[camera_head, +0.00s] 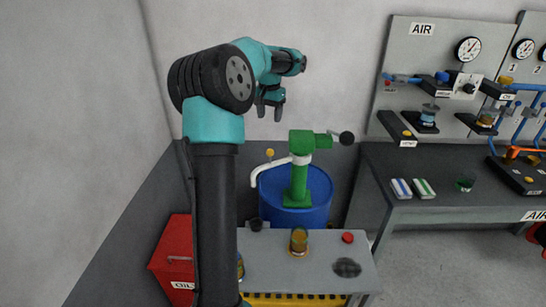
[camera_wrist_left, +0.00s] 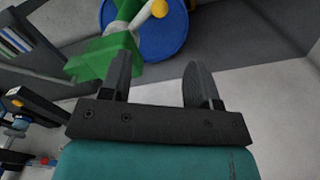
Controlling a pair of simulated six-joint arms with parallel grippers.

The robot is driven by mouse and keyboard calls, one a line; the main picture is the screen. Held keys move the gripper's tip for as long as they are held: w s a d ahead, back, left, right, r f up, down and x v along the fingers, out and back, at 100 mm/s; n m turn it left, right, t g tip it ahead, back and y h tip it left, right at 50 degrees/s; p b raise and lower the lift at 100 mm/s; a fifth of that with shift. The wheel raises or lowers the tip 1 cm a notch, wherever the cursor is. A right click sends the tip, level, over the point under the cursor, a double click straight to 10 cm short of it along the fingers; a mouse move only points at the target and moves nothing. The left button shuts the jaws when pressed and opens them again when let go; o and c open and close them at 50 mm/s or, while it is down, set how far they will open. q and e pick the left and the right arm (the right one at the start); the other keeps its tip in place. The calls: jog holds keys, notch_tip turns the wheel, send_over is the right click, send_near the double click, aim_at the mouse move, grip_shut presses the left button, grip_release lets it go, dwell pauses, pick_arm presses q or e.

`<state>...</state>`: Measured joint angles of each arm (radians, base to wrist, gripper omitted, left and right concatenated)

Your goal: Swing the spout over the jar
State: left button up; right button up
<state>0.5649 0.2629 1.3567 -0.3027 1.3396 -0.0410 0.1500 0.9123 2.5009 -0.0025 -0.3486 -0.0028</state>
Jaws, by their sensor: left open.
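The green pump (camera_head: 300,170) stands on the blue drum (camera_head: 315,205). Its white spout (camera_head: 268,167) points left, with its end bent down past the drum's left edge, away from the jar. An amber jar (camera_head: 298,241) stands on the bench in front of the drum. My left gripper (camera_head: 270,108) is open and empty, above and left of the pump's green head. In the left wrist view, my two fingers (camera_wrist_left: 157,75) are apart, with the green pump (camera_wrist_left: 100,57), white spout (camera_wrist_left: 130,14) and blue drum (camera_wrist_left: 165,35) beyond them. The jar does not show there.
A yellow knob (camera_head: 270,153) sits by the spout, and a dark ball-ended handle (camera_head: 346,138) is right of the pump. The bench (camera_head: 325,270) carries a red button (camera_head: 347,237), a dark cup (camera_head: 256,224) and a dark round grate (camera_head: 347,267). A red cabinet (camera_head: 172,255) stands left.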

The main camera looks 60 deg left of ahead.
aim_at(270, 156)
pick_arm(q)
jog(key=shift+f, duration=0.1)
notch_tip(270, 156, down, 17)
jog(key=shift+f, duration=0.2)
dwell(0.6)
grip_shut()
dwell(0.4)
